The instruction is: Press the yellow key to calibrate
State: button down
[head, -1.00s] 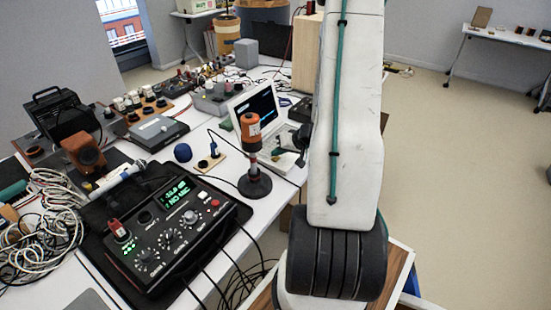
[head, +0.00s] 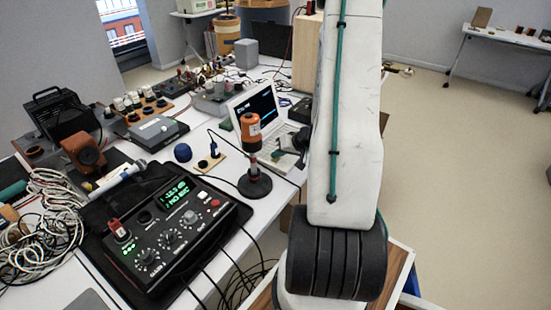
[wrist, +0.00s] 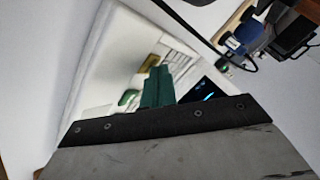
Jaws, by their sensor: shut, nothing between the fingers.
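A yellow key (wrist: 150,63) shows on the pale panel of a white device (wrist: 100,60) in the wrist view. A green key (wrist: 129,97) lies to its left and nearer. My gripper (wrist: 160,73) has its teal fingers together and empty. Their tips appear just below and right of the yellow key in that picture; I cannot tell whether they touch it. In the head view the white laptop-like device (head: 279,159) has a dark raised screen (head: 262,106). My arm hides part of its right side, and the yellow key is not clear there.
An orange-topped cylinder on a round black base (head: 254,185) stands close in front of the device. A black console (head: 170,235) with knobs and a green display lies at front left. Loose white cables (head: 40,215) and several instruments crowd the table. Open floor lies right.

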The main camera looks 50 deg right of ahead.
aim_at(278, 160)
jog(key=shift+r, duration=0.1)
dwell(0.3)
jog(key=shift+r, duration=0.75)
jog(key=shift+r, duration=2.5)
